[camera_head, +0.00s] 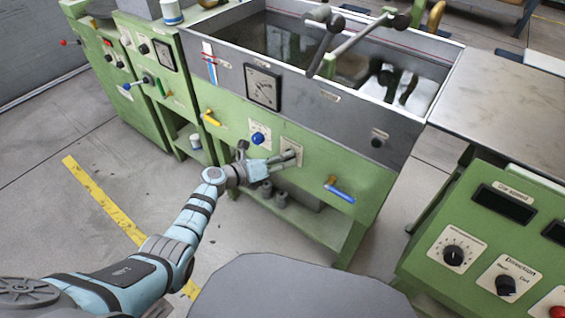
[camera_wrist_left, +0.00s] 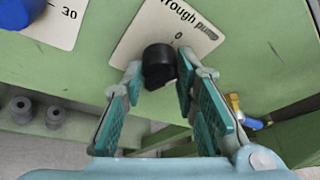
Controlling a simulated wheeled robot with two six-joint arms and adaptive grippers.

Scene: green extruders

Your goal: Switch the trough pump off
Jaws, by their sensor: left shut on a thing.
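The trough pump switch is a black round knob (camera_wrist_left: 160,62) on a white plate (camera_wrist_left: 172,22) marked "Trough pump" with a 0 above the knob. In the head view the plate (camera_head: 288,146) is on the green front panel, below the grey trough, and my gripper hides most of the knob. My left gripper (camera_head: 285,158) reaches the panel from the left. In the left wrist view its teal-padded fingers (camera_wrist_left: 158,78) are on either side of the knob, shut on it. Which way the knob points cannot be read. My right gripper is not in view.
A blue knob (camera_head: 258,138) is just left of the plate. A blue-handled valve (camera_head: 340,190) sticks out to the right, and a yellow-handled valve (camera_head: 210,118) to the left. A separate green control console (camera_head: 470,230) stands at right. Grey floor is open at left.

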